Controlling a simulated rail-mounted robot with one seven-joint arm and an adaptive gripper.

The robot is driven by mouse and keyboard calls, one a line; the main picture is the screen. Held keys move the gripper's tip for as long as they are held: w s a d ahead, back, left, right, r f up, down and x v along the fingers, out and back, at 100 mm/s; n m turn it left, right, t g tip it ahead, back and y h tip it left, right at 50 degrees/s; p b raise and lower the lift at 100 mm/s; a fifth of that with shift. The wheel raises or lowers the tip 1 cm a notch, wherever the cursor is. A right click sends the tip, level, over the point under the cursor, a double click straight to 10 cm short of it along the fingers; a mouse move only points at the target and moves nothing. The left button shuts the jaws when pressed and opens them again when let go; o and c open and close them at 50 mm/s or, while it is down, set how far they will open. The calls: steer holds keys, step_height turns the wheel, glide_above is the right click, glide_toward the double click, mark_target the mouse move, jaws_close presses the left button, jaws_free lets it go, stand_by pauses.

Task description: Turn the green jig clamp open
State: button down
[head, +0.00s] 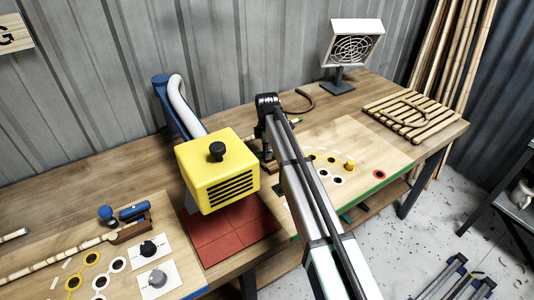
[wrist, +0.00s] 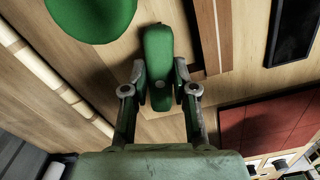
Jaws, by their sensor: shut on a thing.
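In the wrist view the green jig clamp (wrist: 158,62) is a long, rounded green lever with a small pale pivot dot. My gripper (wrist: 160,75) has one finger on each side of it and is shut on it. A larger round green part (wrist: 92,18) shows at the top left of that view, and I cannot tell what it belongs to.
A pale jointed rattan pole (wrist: 50,75) runs along the clamp's left in the wrist view. A yellow machine (head: 217,170) stands left of my arm above red tiles (head: 235,235). A board with round holes (head: 375,150), a slatted rack (head: 410,108) and a heater-like box (head: 352,45) lie to the right.

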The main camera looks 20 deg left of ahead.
steer(key=shift+n, duration=1.7)
steer(key=shift+b, duration=0.3)
steer(key=c, duration=0.9)
jaws_free()
step_height(320, 180, up, 12)
